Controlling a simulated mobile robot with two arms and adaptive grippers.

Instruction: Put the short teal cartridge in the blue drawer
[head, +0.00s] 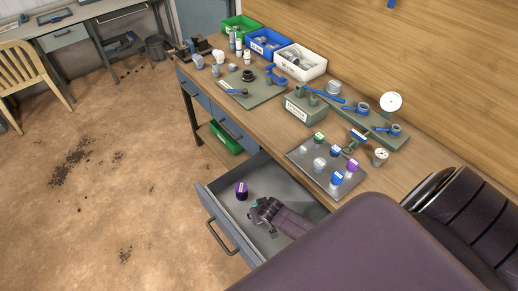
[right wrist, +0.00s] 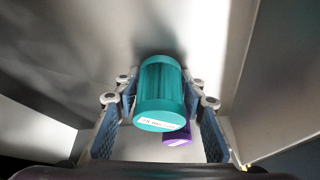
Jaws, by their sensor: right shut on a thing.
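The short teal cartridge (right wrist: 161,92) has a pale label on its end band and sits between the fingers of my right gripper (right wrist: 160,112), which is shut on it. In the head view my right gripper (head: 259,208) is inside the open blue-grey drawer (head: 203,201), low over its grey floor. The cartridge is mostly hidden there by the fingers. A purple cartridge (head: 241,190) stands in the drawer just left of the gripper. It also shows behind the teal one in the wrist view (right wrist: 177,137). I cannot tell whether the teal cartridge touches the drawer floor. My left gripper is not in view.
A grey tray (head: 299,155) with several cartridges lies on the bench above the drawer. Green (head: 240,24), blue (head: 250,44) and white (head: 322,66) bins stand at the back. The drawer's walls surround my gripper; its front left floor is clear.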

